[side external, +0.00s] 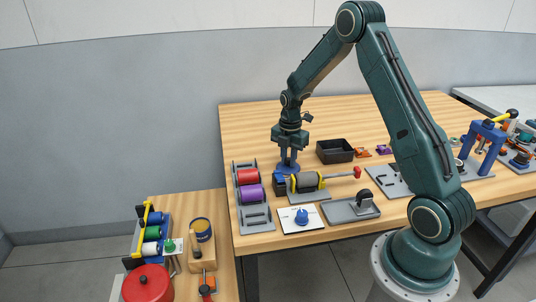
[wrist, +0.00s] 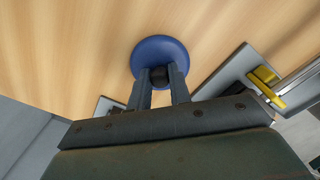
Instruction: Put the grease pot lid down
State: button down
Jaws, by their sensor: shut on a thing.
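The grease pot lid is a round blue disc (wrist: 160,60) with a dark knob in its middle. My gripper (wrist: 160,77) is shut on the knob, one finger on each side, in the wrist view. I cannot tell whether the lid touches the table.
A rack with red and purple rollers (side external: 248,185) lies left of my gripper. A yellow-drum fixture with a red handle (side external: 309,182) stands in front right, and a black tray (side external: 335,151) to the right. The table behind (side external: 250,125) is bare.

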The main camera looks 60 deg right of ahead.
aim_at(288, 159)
jog(key=c, duration=1.3)
grip_release()
jog(key=shift+f, duration=0.15)
notch_tip(288, 159, up, 12)
jog(key=shift+r, duration=0.2)
jog(key=shift+a, duration=0.1)
